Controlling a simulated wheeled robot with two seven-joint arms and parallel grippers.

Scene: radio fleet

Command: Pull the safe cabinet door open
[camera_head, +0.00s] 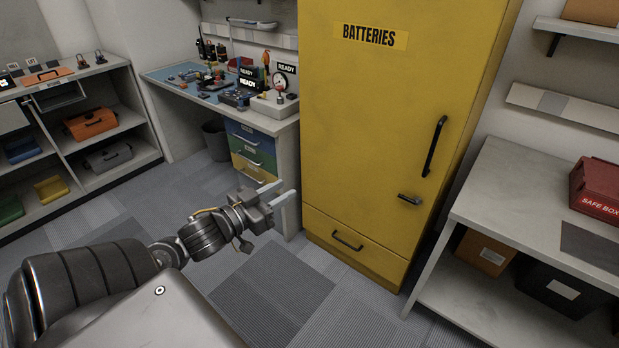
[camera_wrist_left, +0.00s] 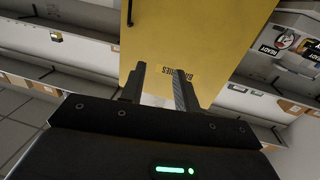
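The safe cabinet (camera_head: 380,130) is tall and yellow, labelled BATTERIES, and its door is shut. A long black vertical handle (camera_head: 434,146) is on the door's right side, with a small black lever (camera_head: 409,199) below it. My left gripper (camera_head: 280,193) is in front of the cabinet's lower left, apart from it, with its two fingers spread and nothing between them. In the left wrist view the open fingers (camera_wrist_left: 158,88) point toward the yellow door (camera_wrist_left: 190,40), which appears upside down; a black handle (camera_wrist_left: 130,12) shows at the top. My right gripper is not in view.
A workbench (camera_head: 215,100) with tools and blue, green and yellow drawers stands left of the cabinet. A grey table (camera_head: 530,205) with a red safe box (camera_head: 596,188) stands at the right. The cabinet has a lower drawer handle (camera_head: 347,241). The floor in front is clear.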

